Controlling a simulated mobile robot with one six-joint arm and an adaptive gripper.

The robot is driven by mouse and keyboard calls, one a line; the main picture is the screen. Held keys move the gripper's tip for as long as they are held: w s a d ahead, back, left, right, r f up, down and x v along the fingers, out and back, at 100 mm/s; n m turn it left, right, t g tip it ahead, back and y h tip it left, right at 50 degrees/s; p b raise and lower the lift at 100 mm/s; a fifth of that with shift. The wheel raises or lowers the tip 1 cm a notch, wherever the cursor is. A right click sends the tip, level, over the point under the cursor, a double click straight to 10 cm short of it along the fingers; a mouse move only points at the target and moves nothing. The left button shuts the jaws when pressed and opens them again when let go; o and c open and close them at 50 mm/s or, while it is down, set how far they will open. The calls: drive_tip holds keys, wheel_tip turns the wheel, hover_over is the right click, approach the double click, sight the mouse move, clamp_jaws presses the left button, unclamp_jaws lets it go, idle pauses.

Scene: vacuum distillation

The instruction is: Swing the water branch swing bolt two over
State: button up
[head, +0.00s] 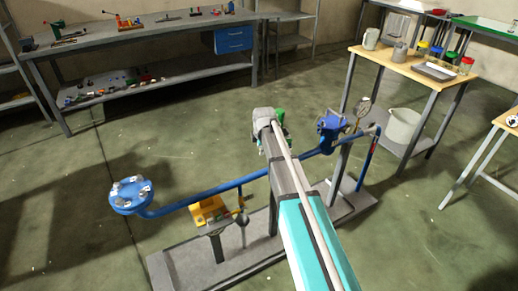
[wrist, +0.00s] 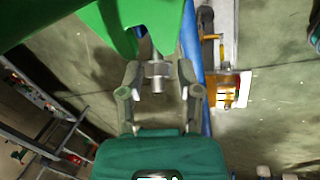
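A grey metal bolt with a wider nut-like collar (wrist: 157,70) shows in the wrist view beside a bright green part (wrist: 120,20). I cannot tell which numbered swing bolt it is. My gripper (wrist: 158,82) has its two fingers apart, one on each side of this bolt. Whether the fingers touch it is unclear. In the head view my arm covers most of the spot, and a bit of green (head: 281,117) shows beside its end. The fingertips and the bolt cannot be made out there.
A blue pipe (head: 225,187) runs from a blue flanged head (head: 131,195) at the left towards a blue vessel (head: 332,127) at the right, above a grey base plate (head: 178,270). A yellow-orange part (head: 207,210) sits near it. Benches stand behind, with open floor between.

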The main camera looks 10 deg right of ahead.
clamp_jaws()
drive_tip(key=shift+d+r, duration=0.1)
drive_tip(key=shift+d+r+g+y, duration=0.2)
drive_tip(key=shift+g+y, duration=0.1)
drive_tip(key=shift+y, duration=0.3)
drive_tip(key=shift+f, duration=0.1)
drive_tip(key=shift+o, duration=0.8)
unclamp_jaws()
